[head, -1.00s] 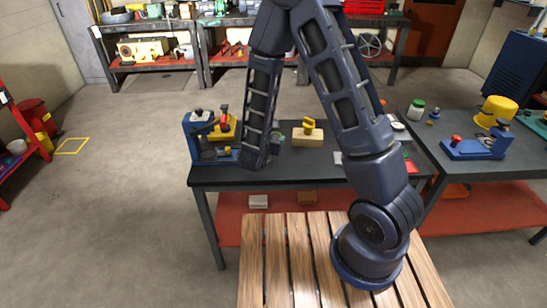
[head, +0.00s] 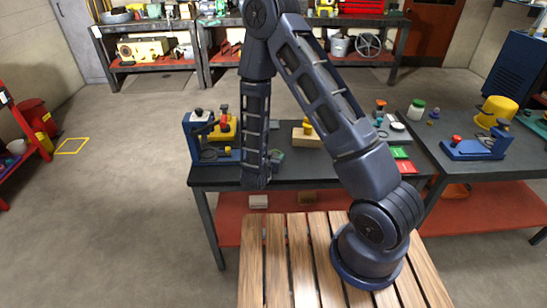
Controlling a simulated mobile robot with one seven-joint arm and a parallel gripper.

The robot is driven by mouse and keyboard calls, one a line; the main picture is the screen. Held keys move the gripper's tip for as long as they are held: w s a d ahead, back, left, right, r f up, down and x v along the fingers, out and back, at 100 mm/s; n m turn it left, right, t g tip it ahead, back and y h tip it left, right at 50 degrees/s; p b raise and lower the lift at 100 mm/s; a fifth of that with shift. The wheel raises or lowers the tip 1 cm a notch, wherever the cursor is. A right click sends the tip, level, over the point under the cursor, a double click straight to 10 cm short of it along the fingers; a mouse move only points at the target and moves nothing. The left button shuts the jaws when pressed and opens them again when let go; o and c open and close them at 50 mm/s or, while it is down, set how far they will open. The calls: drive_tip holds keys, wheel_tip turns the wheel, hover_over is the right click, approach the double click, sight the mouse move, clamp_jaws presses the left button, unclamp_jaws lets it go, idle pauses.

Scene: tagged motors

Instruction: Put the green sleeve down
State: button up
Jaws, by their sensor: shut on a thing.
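My arm rises from its base and bends down over the dark workbench (head: 310,168). Its last visible link hangs almost upright in front of the bench's left-middle part. My gripper is hidden behind this link, so its jaws do not show. A small grey-green rounded thing (head: 276,155) peeks out just right of the link's lower end. I cannot tell whether it is the green sleeve or whether it is held. No other sleeve can be made out.
A blue fixture (head: 193,138) stands at the bench's left, and a tan block (head: 304,138) with a yellow part lies mid-bench. A second bench with a blue fixture (head: 470,149) stands further right.

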drive_tip(key=shift+f, duration=0.25)
drive_tip(key=o, duration=1.2)
drive_tip(key=shift+r, duration=0.1)
drive_tip(key=shift+s+a+r, duration=0.15)
drive_tip(key=shift+s, duration=0.15)
drive_tip(key=v, duration=1.1)
drive_tip(key=shift+s, duration=0.15)
